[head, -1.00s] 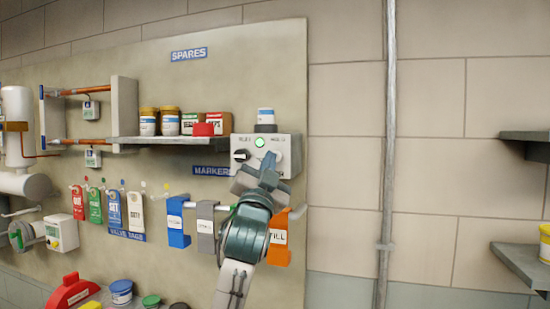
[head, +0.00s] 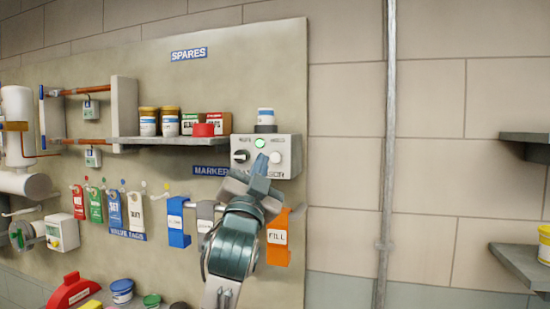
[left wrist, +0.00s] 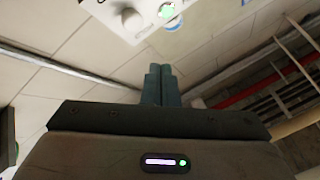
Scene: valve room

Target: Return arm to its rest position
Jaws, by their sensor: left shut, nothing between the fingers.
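My left gripper (head: 260,164) is shut and empty, in front of the lower part of a grey control box (head: 287,167) on the board. The box has a black knob (head: 241,156), a lit green light (head: 260,143) and a pale round knob (head: 275,157). Part of its lettering is hidden behind the gripper. In the left wrist view the closed fingers (left wrist: 160,84) point toward the box (left wrist: 104,12), with a gap in the picture between them. My right gripper is in neither view.
Blue (head: 178,222), grey and orange (head: 278,238) markers hang just below the box, close around my arm. A shelf (head: 170,141) with jars and boxes is to the left. A vertical pipe (head: 388,150) runs down the wall at right. Bare wall lies between board and pipe.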

